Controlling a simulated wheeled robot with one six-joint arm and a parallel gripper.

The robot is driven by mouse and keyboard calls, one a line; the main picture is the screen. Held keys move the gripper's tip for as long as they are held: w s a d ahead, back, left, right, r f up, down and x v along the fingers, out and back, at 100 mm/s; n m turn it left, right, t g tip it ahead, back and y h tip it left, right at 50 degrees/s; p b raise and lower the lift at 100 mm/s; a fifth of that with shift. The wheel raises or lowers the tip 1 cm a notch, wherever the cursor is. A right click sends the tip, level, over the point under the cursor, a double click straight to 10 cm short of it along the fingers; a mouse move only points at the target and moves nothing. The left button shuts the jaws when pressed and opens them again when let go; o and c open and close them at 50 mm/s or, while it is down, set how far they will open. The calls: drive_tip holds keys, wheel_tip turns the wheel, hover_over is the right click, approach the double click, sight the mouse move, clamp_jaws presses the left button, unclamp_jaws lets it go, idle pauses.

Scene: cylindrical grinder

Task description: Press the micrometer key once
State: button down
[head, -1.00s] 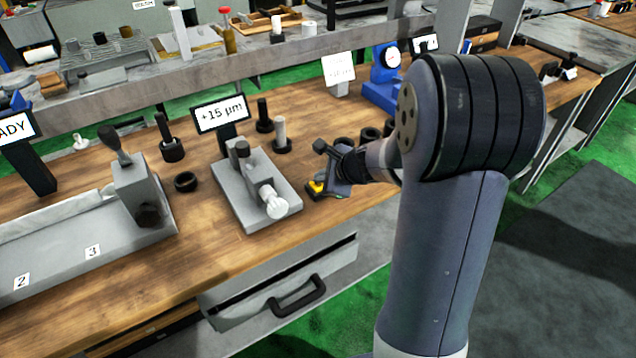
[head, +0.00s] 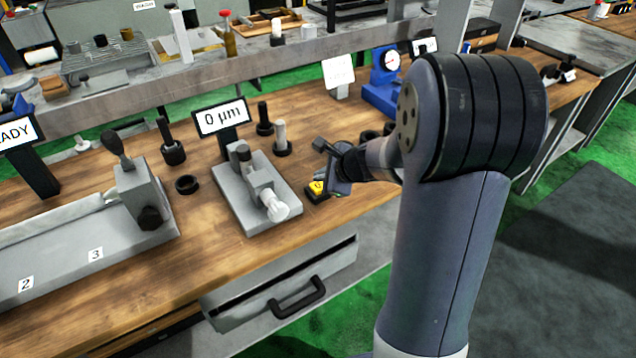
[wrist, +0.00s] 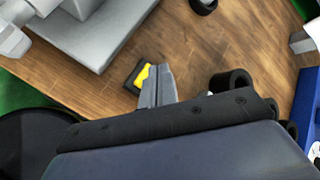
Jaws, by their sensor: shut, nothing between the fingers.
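The micrometer key (head: 317,187) is a small yellow button on a dark base on the wooden bench, to the right of the grey micrometer device (head: 252,204). My gripper (head: 324,178) is shut and empty at the key. In the wrist view, the gripper (wrist: 160,78) partly covers the yellow key (wrist: 143,76); whether the tips touch it I cannot tell. The display (head: 221,117) behind the device reads "0 µm".
A grey fixture (head: 143,196) with a lever stands at the left. Dark posts and rings (head: 187,185) stand on the bench around the device. A blue dial gauge (head: 384,80) stands at the back right. A drawer (head: 290,285) is open below the front edge.

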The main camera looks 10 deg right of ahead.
wheel_tip(320, 180, up, 5)
drive_tip(key=p, duration=0.4)
idle(0.3)
drive_tip(key=shift+f, duration=0.1)
idle(0.5)
